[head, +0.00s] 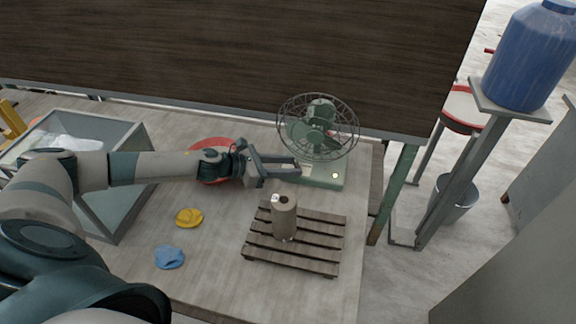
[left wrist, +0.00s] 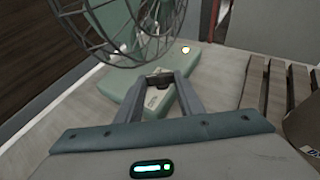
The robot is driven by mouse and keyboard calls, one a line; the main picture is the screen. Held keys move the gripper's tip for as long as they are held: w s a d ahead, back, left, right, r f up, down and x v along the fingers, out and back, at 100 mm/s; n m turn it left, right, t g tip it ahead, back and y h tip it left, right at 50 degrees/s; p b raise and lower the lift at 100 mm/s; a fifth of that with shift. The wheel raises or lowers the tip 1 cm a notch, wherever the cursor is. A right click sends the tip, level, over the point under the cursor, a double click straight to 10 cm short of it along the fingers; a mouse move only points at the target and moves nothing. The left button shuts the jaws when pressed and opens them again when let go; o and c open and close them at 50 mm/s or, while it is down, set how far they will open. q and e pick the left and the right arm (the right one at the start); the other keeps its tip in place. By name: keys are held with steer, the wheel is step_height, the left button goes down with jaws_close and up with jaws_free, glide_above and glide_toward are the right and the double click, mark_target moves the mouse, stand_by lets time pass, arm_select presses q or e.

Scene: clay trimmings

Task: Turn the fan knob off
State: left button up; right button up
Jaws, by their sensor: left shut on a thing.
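The green fan (head: 322,177) with its round wire cage stands at the back right of the table. In the left wrist view its green base (left wrist: 125,90) fills the middle, with the wire cage above. My left gripper (head: 297,169) reaches from the left to the near left part of the base. In the left wrist view its fingertips (left wrist: 160,82) are closed around the dark fan knob (left wrist: 159,80) on the base. A small white light (head: 335,175) on the base is lit, also in the wrist view (left wrist: 185,49). My right gripper is not in view.
A slatted wooden pallet (head: 290,256) bears a grey-brown cylinder (head: 284,218). Yellow (head: 189,217) and blue (head: 169,257) lumps lie on the table. A red round dish (head: 215,145) lies behind my arm. A glass-sided box (head: 123,205) stands left. A dark panel (head: 200,50) rises behind.

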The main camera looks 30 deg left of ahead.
arm_select(q)
steer(key=shift+s+d+r+n+t+y+p, duration=0.1)
steer(key=shift+s+n+t+y+p, duration=0.1)
steer(key=shift+n+y+p, duration=0.3)
steer(key=shift+s+d+r+n+t+y+p, duration=0.1)
steer(key=shift+n+t+y+p, duration=0.15)
steer(key=shift+p, duration=0.4)
steer(key=n+y+p, duration=0.1)
steer(key=y+p, duration=0.1)
steer(key=n+t+y+p, duration=0.1)
steer(key=n+p, duration=0.1)
steer(key=shift+s+d+t+y+p, duration=0.1)
steer(key=shift+d+t+y+p, duration=0.15)
steer(key=shift+d+y+p, duration=0.15)
steer(key=shift+d+f+n+y+p, duration=0.1)
steer(key=shift+f+n+y+p, duration=0.1)
steer(key=shift+n+y+p, duration=0.65)
steer(key=o, duration=1.1)
steer(key=shift+c, duration=0.2)
steer(key=shift+s, duration=0.15)
